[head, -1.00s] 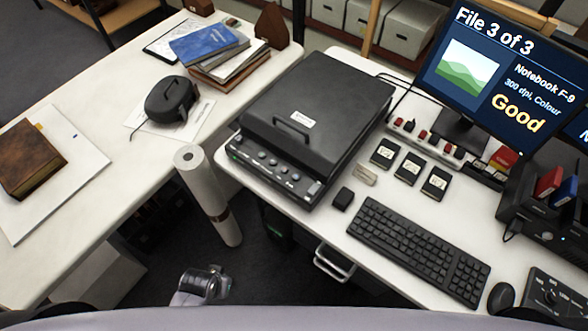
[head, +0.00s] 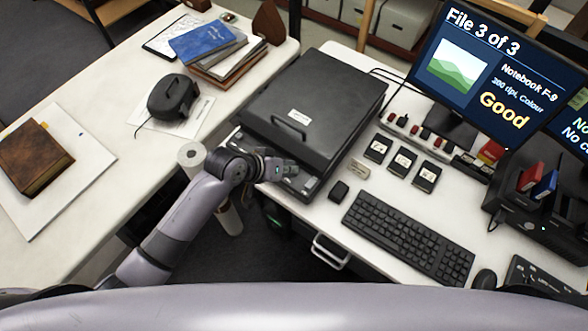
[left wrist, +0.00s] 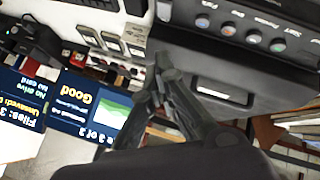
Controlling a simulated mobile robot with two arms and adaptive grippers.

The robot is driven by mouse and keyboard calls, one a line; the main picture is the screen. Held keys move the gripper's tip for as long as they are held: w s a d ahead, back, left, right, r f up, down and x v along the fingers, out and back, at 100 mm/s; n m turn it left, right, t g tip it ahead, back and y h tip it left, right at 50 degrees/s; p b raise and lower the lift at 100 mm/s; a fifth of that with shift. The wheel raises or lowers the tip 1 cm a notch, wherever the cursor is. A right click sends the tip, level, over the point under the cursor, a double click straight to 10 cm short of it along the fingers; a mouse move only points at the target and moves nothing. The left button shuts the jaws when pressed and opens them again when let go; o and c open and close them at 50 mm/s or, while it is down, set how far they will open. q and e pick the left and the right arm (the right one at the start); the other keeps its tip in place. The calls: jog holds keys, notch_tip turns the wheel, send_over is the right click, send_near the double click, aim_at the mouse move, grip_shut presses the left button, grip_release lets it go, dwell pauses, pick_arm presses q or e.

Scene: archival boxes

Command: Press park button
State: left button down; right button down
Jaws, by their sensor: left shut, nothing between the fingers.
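The black scanner (head: 325,90) stands on the right-hand desk with its lid down. My left gripper (head: 283,168) is at its front control panel and covers most of the buttons in the head view. In the left wrist view, where things appear upside down, a row of round buttons shows along the panel. The button labelled Park (left wrist: 202,21) is at the left end of that row. The left fingers (left wrist: 163,68) are shut and empty, with the tips apart from the Park button in the picture. I cannot tell whether they touch the panel. My right gripper is out of view.
The monitor (head: 495,75) reads "File 3 of 3" and "Good". A keyboard (head: 408,236), small cartridges (head: 402,161) and a dark block (head: 338,191) lie right of the scanner.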

pick_arm(q)
jog(key=w+n, duration=0.1)
jog(key=w, duration=0.6)
jog(key=shift+d+t+h, duration=0.2)
jog(key=shift+t+h, duration=0.1)
jog(key=shift+f, duration=0.15)
notch_tip(320, 180, down, 7)
jog(key=b, duration=0.7)
jog(key=shift+f, duration=0.15)
jog(key=shift+f+b, duration=0.6)
jog(key=shift+f, duration=0.05)
jog(key=shift+f, duration=0.1)
jog(key=shift+f, duration=0.35)
